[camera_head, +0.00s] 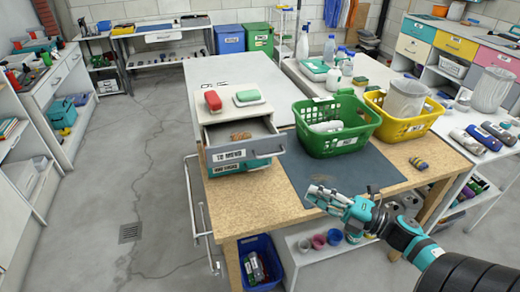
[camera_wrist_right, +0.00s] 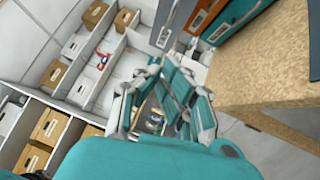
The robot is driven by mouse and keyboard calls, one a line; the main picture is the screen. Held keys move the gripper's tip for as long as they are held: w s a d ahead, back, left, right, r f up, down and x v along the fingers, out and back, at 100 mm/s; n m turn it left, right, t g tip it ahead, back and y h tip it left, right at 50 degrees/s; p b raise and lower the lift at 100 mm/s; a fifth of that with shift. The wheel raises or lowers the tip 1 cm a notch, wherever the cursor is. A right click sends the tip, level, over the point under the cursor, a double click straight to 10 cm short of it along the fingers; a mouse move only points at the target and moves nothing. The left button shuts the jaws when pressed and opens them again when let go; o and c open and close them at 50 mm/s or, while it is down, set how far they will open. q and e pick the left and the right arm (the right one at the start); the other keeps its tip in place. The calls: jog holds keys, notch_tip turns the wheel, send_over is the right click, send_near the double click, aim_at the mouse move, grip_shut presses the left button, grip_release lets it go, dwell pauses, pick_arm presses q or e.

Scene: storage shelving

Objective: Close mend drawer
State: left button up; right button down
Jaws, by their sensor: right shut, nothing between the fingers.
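The mend drawer (camera_head: 228,155) is the grey upper drawer of a small cabinet on the wooden table, labelled "TO MEND". It is pulled out toward the front, and a brown item (camera_head: 240,136) lies inside. A teal lower drawer (camera_head: 228,169) sits beneath it. My right gripper (camera_head: 318,193) is shut and empty, over the table's front edge, right of and nearer than the drawer, not touching it. The right wrist view shows its closed fingers (camera_wrist_right: 172,92) with a teal drawer front (camera_wrist_right: 238,22) beyond. My left gripper is not in view.
A blue bin (camera_head: 260,262) stands below the table. Floor at left is clear.

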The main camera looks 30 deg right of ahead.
jog(key=w+d+p+x, duration=0.1)
jog(key=d+p+x, duration=0.1)
jog(key=x, duration=1)
jog(key=shift+w+d+r+p, duration=0.15)
jog(key=shift+w+r+p, duration=0.1)
jog(key=shift+p, duration=0.4)
